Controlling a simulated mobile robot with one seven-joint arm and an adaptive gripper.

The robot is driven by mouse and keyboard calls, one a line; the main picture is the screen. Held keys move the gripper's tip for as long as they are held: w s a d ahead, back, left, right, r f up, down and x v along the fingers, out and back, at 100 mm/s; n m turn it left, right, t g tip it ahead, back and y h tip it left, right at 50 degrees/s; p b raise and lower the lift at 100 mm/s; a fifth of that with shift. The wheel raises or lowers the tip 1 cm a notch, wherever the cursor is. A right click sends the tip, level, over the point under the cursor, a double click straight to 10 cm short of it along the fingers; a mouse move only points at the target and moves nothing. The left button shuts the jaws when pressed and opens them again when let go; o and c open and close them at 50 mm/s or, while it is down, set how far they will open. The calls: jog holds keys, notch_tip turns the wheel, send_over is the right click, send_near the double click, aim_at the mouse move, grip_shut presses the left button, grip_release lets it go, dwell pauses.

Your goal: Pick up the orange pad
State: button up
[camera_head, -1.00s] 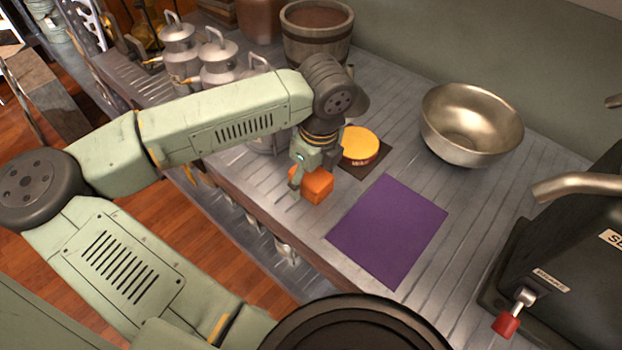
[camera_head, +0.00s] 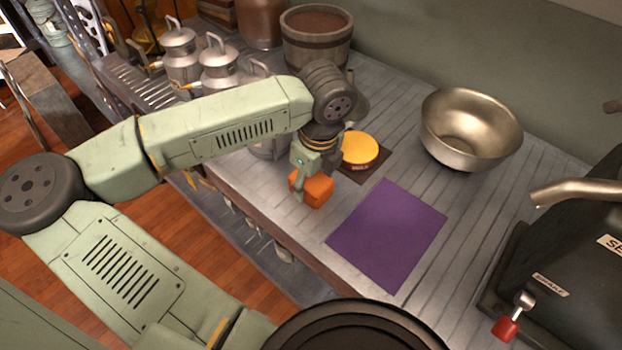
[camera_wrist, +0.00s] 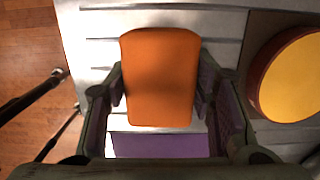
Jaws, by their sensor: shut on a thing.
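The orange pad (camera_head: 317,190) is a small block-like piece near the front edge of the grey slatted counter. My gripper (camera_head: 308,184) is shut on it from above. In the wrist view the orange pad (camera_wrist: 160,80) sits between the two fingers of my gripper (camera_wrist: 162,95), with a finger against each side. Its underside is hidden, so I cannot tell whether it touches the counter.
A yellow round tin (camera_head: 360,149) stands on a dark square mat (camera_head: 372,170) close to my gripper. A purple sheet (camera_head: 388,235) lies to the right. A metal bowl (camera_head: 470,128), milk cans (camera_head: 220,65) and a wooden bucket (camera_head: 317,38) stand farther back. A dark machine (camera_head: 575,250) fills the right.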

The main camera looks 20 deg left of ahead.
aim_at(312, 179)
jog(key=shift+r+p, duration=0.5)
jog(key=shift+p, duration=0.2)
jog(key=shift+r+b, duration=0.25)
jog(key=shift+b, duration=0.4)
jog(key=shift+s+d+r+b, duration=0.15)
jog(key=shift+r+b, duration=0.15)
jog(key=shift+r, duration=0.3)
jog(key=shift+d+r+b, duration=0.1)
jog(key=shift+r+b, duration=0.2)
jog(key=shift+r, duration=0.25)
jog(key=s+d+b, duration=0.1)
jog(key=s+d, duration=0.2)
jog(key=d, duration=0.1)
jog(key=s+d+r+b, duration=0.1)
jog(key=s+d, duration=0.2)
jog(key=d, duration=0.1)
jog(key=s+d+b, duration=0.2)
jog(key=s+d, duration=0.1)
jog(key=d, duration=0.1)
jog(key=shift+d+r, duration=0.3)
jog(key=shift+r, duration=0.05)
jog(key=o, duration=0.5)
jog(key=c, duration=0.4)
jog(key=shift+c, duration=0.2)
